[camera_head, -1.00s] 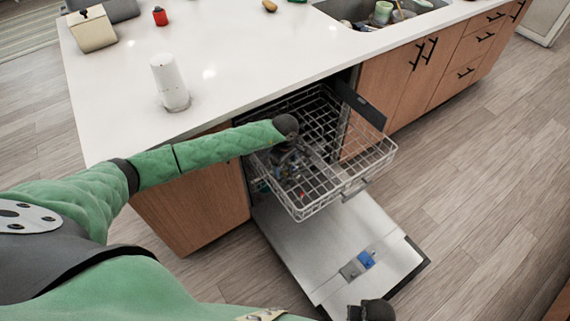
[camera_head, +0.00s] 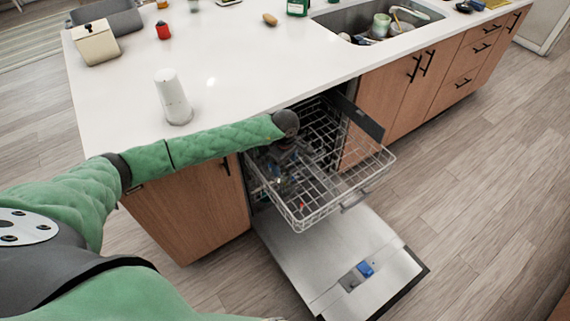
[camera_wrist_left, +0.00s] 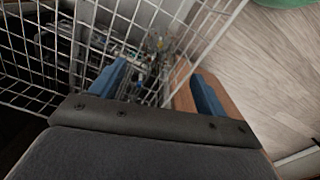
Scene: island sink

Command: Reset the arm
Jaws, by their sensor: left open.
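My left arm (camera_head: 200,147) reaches in from the left, in green padding, to the upper rack of the open dishwasher. My left gripper (camera_head: 287,170) hangs at the left side of the rack, partly hidden by the wrist and wires. In the left wrist view its two blue fingers (camera_wrist_left: 157,92) stand wide apart with nothing clear between them. Rack wires are beside and beyond the fingers; I cannot tell whether they touch. My right gripper is not in view.
The wire upper rack (camera_head: 345,187) is pulled out over the lowered dishwasher door (camera_head: 330,265). A sink (camera_head: 350,22) holds dishes. Floor at right is clear.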

